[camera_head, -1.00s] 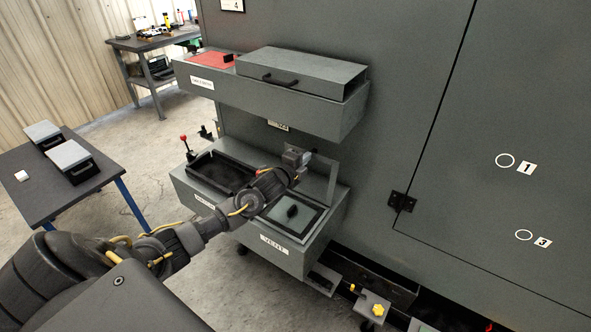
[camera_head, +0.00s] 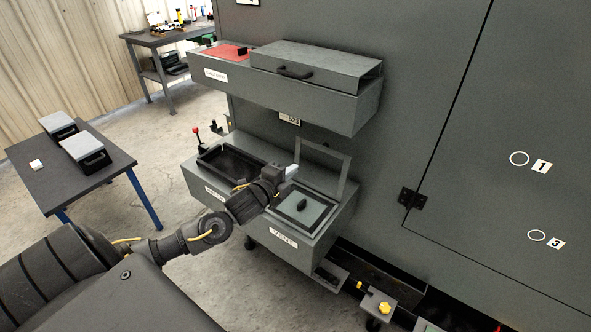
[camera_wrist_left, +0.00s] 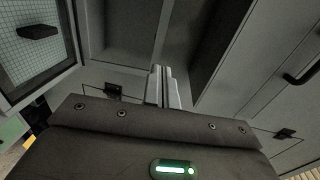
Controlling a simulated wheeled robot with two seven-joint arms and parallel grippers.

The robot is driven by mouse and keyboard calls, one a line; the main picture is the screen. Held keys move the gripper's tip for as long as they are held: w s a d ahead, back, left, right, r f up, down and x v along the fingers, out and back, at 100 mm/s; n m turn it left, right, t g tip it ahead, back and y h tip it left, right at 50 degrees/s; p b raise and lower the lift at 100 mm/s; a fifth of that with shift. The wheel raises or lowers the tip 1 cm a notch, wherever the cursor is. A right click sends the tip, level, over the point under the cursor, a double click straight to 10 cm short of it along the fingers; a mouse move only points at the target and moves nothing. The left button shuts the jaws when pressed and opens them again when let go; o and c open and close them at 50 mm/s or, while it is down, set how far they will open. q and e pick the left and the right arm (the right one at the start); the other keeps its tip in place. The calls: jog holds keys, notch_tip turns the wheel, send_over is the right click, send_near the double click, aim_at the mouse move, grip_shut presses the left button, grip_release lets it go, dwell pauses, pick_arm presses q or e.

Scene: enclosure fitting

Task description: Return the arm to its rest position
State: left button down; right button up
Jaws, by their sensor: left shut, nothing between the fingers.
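My left arm comes in from the lower left in the head view. Its gripper (camera_head: 292,171) is above the lower shelf unit, between the black open tray and the VENT compartment. In the left wrist view the two fingers (camera_wrist_left: 161,84) are together with nothing between them. The gripper appears apart from the surfaces around it, though its exact height is hard to tell. My right gripper does not show.
The VENT compartment (camera_head: 318,212) has a pane with a black handle and a raised frame (camera_head: 343,172) behind it. A black tray (camera_head: 212,158) is beside it. An upper shelf (camera_head: 338,112) overhangs. A table (camera_head: 112,151) stands left; open floor (camera_head: 150,115) lies between.

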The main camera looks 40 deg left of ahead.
pick_arm(q)
jog(key=shift+f, duration=0.15)
jog(key=s+d+f+n+g, duration=0.3)
jog(key=s+d+f+n, duration=0.1)
jog(key=s+f, duration=0.25)
jog(key=s+d+f+n+g, duration=0.35)
jog(key=s+f+n, duration=0.2)
jog(key=s, duration=0.25)
jog(key=s+d+f+n+g, duration=0.2)
jog(key=s+d+n+g, duration=0.1)
jog(key=s, duration=0.6)
jog(key=s+d+f+n+g, duration=0.2)
jog(key=s+d+n+g, duration=0.2)
jog(key=s, duration=0.5)
notch_tip(320, 180, down, 30)
jog(key=s+g+b, duration=0.1)
jog(key=s, duration=0.2)
jog(key=s+a+f+g, duration=0.1)
jog(key=s+a+f, duration=0.2)
jog(key=s+f, duration=1)
jog(key=shift+s+f+m, duration=0.15)
jog(key=shift+s+m, duration=0.3)
jog(key=shift+s, duration=0.5)
